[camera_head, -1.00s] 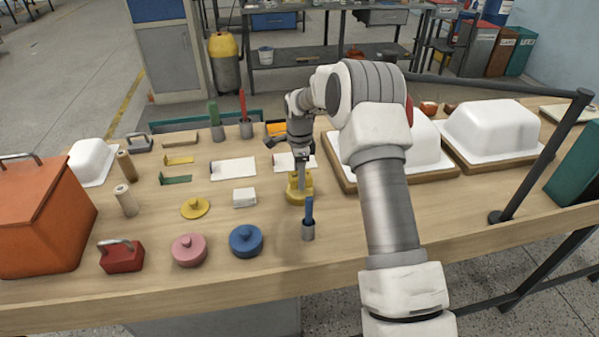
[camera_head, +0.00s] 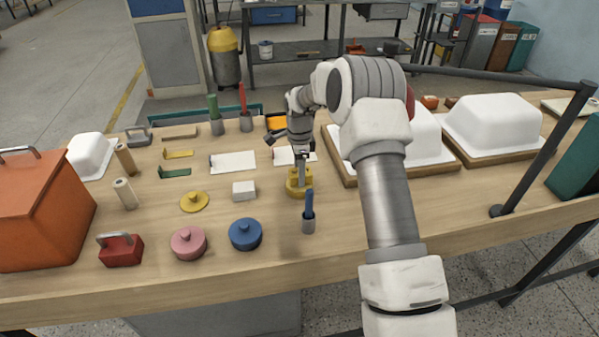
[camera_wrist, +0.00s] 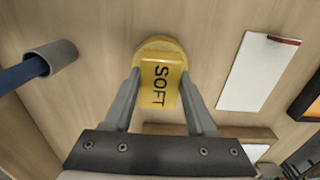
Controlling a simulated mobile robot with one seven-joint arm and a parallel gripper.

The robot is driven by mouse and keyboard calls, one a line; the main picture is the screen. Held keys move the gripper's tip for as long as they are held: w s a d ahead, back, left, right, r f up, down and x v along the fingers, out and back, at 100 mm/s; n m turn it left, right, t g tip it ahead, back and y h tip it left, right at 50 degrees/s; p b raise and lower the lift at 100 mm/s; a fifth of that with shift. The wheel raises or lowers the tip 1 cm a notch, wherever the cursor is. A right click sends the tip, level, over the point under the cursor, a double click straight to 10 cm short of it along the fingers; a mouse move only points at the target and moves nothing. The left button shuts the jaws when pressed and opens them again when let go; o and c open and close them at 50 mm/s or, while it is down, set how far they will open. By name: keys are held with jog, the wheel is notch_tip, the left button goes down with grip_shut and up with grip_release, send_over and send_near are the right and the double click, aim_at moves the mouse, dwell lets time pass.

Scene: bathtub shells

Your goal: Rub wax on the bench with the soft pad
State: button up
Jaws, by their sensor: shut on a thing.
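The soft pad (camera_wrist: 160,82) is yellow with a block handle marked SOFT and a round base. It also shows in the head view (camera_head: 296,187) under my gripper (camera_head: 300,178). In the wrist view my gripper (camera_wrist: 160,88) has its two fingers on either side of the handle, shut on it. The pad stands upright at the bench surface; I cannot tell whether it touches. The bench (camera_head: 340,245) is a light wooden top. I cannot make out wax on the bare wood.
A blue-handled tool in a grey cup (camera_head: 308,222) stands close in front of the pad. Blue (camera_head: 246,235) and pink (camera_head: 188,243) round pads and a white block (camera_head: 243,190) lie to the left. White tub shells (camera_head: 492,123) stand on boards at right.

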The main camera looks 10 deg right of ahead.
jog(key=shift+f+b, duration=0.35)
jog(key=shift+f, duration=0.15)
dwell(1.2)
jog(key=shift+r, duration=0.1)
jog(key=shift+r+p, duration=2)
jog(key=shift+r, duration=1.4)
